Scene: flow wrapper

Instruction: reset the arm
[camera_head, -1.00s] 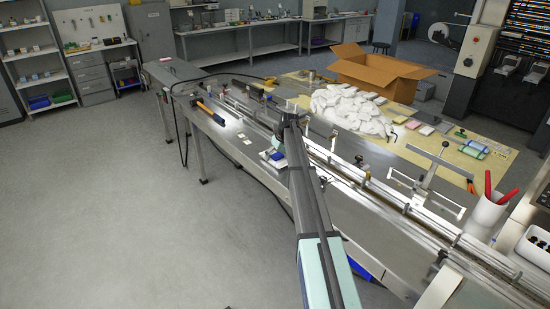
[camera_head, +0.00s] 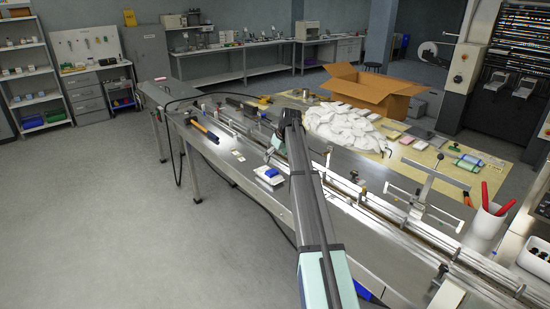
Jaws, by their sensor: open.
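My arm reaches away from me over the long steel machine bed (camera_head: 345,215). Its far end, with my gripper (camera_head: 269,154), is small and partly hidden behind my own arm links. My gripper is open, and I see nothing held in it. The gripper looks apart from the tray.
A pile of white packets (camera_head: 345,125) and an open cardboard box (camera_head: 375,88) lie beyond the machine. A hammer-like tool (camera_head: 205,132) lies at left. A white cup (camera_head: 485,225) with red-handled tools stands at right. The floor at left is clear.

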